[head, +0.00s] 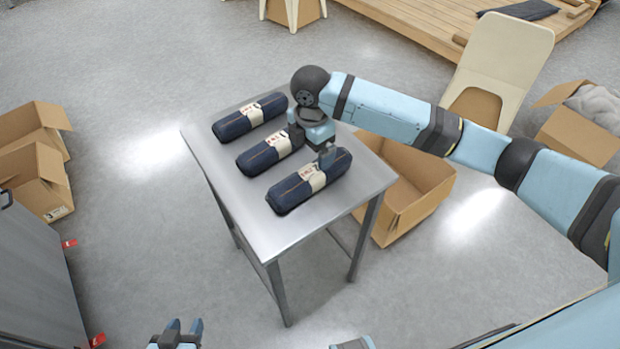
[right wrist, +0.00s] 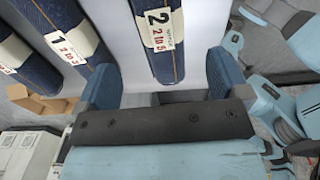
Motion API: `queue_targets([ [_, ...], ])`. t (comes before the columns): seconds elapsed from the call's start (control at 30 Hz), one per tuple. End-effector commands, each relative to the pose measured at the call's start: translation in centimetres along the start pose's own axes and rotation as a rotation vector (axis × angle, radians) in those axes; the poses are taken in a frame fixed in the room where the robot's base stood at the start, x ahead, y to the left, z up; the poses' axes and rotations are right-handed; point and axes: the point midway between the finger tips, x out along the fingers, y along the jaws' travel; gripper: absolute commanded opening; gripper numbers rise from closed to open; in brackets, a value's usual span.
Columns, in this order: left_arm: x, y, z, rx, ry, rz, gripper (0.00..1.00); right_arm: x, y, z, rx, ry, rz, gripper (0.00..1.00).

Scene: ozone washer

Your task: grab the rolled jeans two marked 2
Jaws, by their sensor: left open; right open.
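Three dark blue rolled jeans with cream label bands lie side by side on a metal table (head: 290,236). The jeans marked 2 (right wrist: 165,50) show in the right wrist view between my right gripper's fingers (right wrist: 163,84), with a gap on each side. They appear to be the nearest roll (head: 290,195) in the head view, where the number is too small to read. My right gripper (head: 315,148) is open and low over the nearest rolls, hiding part of them. My left gripper (head: 184,328) is open and empty at the bottom edge, away from the table.
The roll marked 1 (right wrist: 72,42) lies left of the 2 roll in the right wrist view, with another roll (right wrist: 12,52) beyond. Cardboard boxes stand right of the table (head: 416,187) and at far left (head: 38,172). A chair (head: 503,60) stands behind my right arm.

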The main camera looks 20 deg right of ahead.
Motion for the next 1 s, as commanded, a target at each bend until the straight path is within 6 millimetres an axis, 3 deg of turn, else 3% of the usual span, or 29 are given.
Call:
queue_targets([
  [0.2, 0.1, 0.1, 0.1, -0.003, -0.001, 0.001, 0.43, 3.8, 0.0, -0.1, 0.0, 0.001, 0.0, 0.94],
  [0.47, 0.1, 0.0, 0.1, -0.003, -0.001, 0.0, 0.43, 5.3, 0.0, 0.0, 0.001, 0.0, 0.002, 0.94],
  [0.73, 0.1, -0.1, 0.1, -0.002, -0.001, -0.001, 0.43, 9.1, -0.2, 0.0, 0.0, 0.0, 0.001, 0.94],
  [1.0, 0.1, -0.1, 0.1, -0.002, -0.002, -0.001, 0.43, 9.8, -0.2, -0.1, -0.001, 0.001, 0.003, 0.94],
])
